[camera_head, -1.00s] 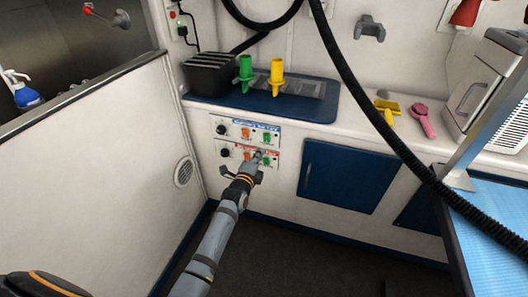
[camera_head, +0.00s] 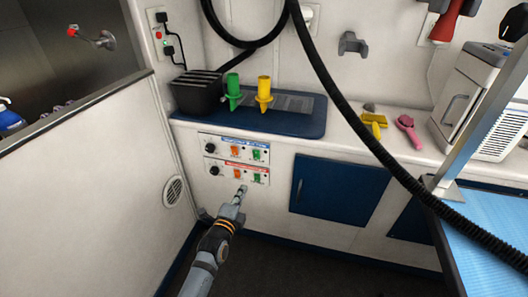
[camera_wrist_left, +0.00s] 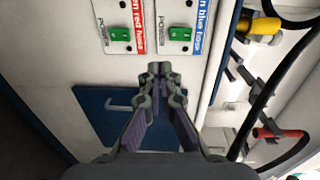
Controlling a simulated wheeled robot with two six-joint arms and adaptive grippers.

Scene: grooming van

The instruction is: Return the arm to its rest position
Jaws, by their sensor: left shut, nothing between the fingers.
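My left gripper (camera_head: 241,190) is in front of the white cabinet front, just below the lower control panel (camera_head: 237,172). It is shut and empty, with its fingertips together. In the left wrist view the gripper (camera_wrist_left: 160,68) points at the white wall below the green switches, apart from them. The upper panel (camera_head: 235,149) has a blue label and the lower one a red label. Each has a black knob, an orange switch and a green switch. My right gripper is not in view.
A blue cabinet door (camera_head: 338,191) is right of the panels. A blue mat (camera_head: 310,125) on the counter bears a green nozzle (camera_head: 233,92) and a yellow nozzle (camera_head: 264,94). A black hose (camera_head: 345,92) hangs across the view. A blue-topped table (camera_head: 490,225) stands at right.

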